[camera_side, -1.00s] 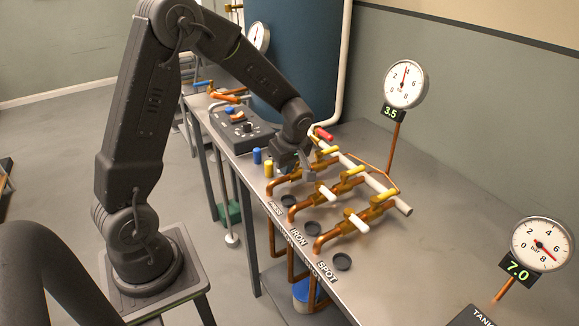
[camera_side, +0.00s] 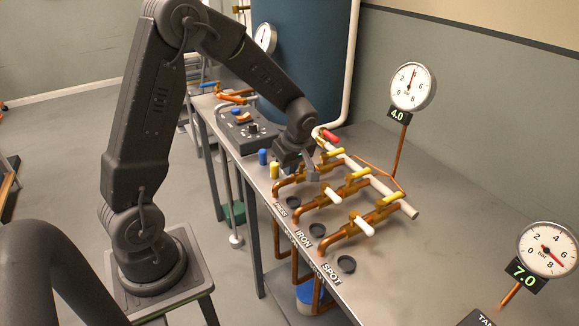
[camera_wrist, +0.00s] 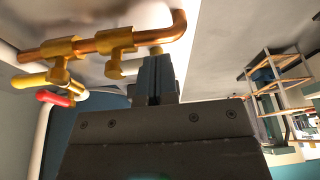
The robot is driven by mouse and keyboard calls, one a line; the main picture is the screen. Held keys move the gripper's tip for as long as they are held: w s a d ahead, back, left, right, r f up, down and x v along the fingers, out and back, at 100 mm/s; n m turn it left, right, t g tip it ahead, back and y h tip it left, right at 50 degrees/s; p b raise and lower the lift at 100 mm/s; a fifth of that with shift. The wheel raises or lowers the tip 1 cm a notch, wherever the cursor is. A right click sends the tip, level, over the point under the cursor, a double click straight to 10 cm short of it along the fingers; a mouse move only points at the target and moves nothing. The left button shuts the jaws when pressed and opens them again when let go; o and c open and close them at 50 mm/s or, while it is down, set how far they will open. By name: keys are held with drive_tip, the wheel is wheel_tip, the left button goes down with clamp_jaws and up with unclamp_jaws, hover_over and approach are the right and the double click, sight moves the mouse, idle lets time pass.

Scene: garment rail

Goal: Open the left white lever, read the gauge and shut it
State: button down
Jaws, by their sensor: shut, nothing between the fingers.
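My gripper (camera_side: 312,172) is shut and empty at the left, PRESS pipe line (camera_side: 287,185). In the wrist view its closed fingers (camera_wrist: 158,78) are right beside the left white lever (camera_wrist: 122,69), which hangs on a brass valve; I cannot tell if they touch. In the side view my gripper largely hides this lever. The gauge (camera_side: 411,87) on the copper stem has a red needle near 4, and its green display (camera_side: 397,114) reads 4.0.
The IRON white lever (camera_side: 333,194) and SPOT white lever (camera_side: 364,226) are close by on the right. A red lever (camera_side: 331,136) and yellow levers (camera_side: 360,173) are behind. The tank gauge (camera_side: 547,249) reads 7.0.

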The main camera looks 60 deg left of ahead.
drive_tip(key=v, duration=0.9)
drive_tip(key=shift+r, duration=0.25)
drive_tip(key=shift+w, duration=0.15)
drive_tip(key=s+d+r+m+t+h, duration=0.1)
drive_tip(key=s+d+r+m+t, duration=0.2)
drive_tip(key=s+d+m, duration=0.3)
drive_tip(key=s+d+r+m+t+h, duration=0.2)
drive_tip(key=s+d+r+m, duration=0.3)
drive_tip(key=s+m, duration=0.6)
drive_tip(key=d+m+t, duration=0.1)
drive_tip(key=d+m, duration=0.1)
drive_tip(key=shift+s+d, duration=0.2)
drive_tip(key=shift+d, duration=0.1)
drive_tip(key=shift+r, duration=0.1)
idle(2.1)
